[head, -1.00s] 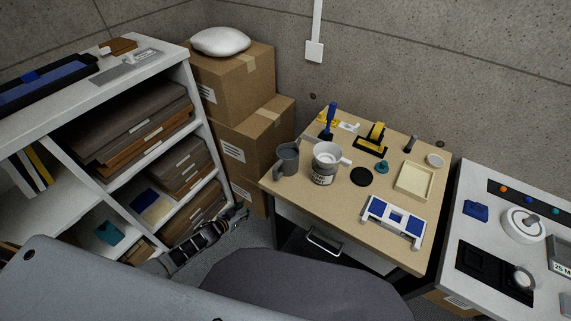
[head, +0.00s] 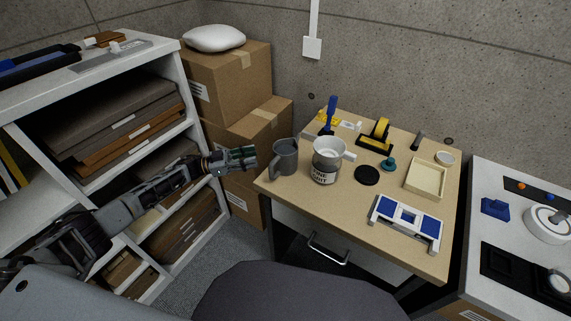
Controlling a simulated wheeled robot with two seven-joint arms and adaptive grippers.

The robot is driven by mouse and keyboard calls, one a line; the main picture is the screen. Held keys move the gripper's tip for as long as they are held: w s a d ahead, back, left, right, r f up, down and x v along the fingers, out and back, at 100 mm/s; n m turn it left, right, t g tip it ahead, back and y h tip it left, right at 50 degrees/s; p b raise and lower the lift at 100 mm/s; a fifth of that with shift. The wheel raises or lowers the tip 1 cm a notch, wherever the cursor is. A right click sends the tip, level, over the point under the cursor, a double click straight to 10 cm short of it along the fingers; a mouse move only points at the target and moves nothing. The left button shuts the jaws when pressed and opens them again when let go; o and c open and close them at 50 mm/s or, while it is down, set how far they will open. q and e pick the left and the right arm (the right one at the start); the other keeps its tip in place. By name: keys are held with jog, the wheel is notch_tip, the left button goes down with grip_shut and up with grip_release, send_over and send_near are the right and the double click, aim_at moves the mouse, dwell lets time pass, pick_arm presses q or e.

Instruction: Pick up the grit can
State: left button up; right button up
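The grit can (head: 324,176), with a printed label on its side, stands upright near the left part of the wooden table (head: 310,212). A white cup-like piece with a handle (head: 330,151) sits on top of it and hides its upper end. My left gripper (head: 252,156) points right, just left of the table, beside the grey mug. It is apart from the can, with the mug between them in the picture. Its fingers are small and dark, so I cannot tell how far they are parted. My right gripper is out of view.
A grey mug (head: 285,158) stands close to the can's left. A black disc (head: 367,175), a teal knob (head: 389,164), a cream tray (head: 426,180) and a blue-white rack (head: 406,222) lie to the right. Shelves (head: 188,125) and cartons (head: 262,122) flank the arm.

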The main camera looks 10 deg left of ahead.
pick_arm(q)
jog(key=s+a+r+m+g+b, duration=0.2)
jog(key=s+r+m+g+b, duration=0.3)
jog(key=s+g, duration=0.3)
jog(key=shift+s+a+r+g, duration=0.15)
jog(key=shift+a+r+g, duration=0.15)
jog(key=shift+g, duration=0.6)
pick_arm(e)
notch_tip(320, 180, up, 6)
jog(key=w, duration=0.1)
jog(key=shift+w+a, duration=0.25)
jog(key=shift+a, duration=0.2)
pick_arm(q)
jog(key=shift+d, duration=0.1)
jog(key=d, duration=0.2)
jog(key=s+d, duration=0.1)
jog(key=d, duration=0.5)
jog(key=shift+s+d, duration=0.15)
jog(key=shift+d, duration=0.05)
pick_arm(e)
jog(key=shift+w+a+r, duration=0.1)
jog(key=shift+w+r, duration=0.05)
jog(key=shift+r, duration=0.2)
pick_arm(q)
jog(key=shift+d, duration=0.15)
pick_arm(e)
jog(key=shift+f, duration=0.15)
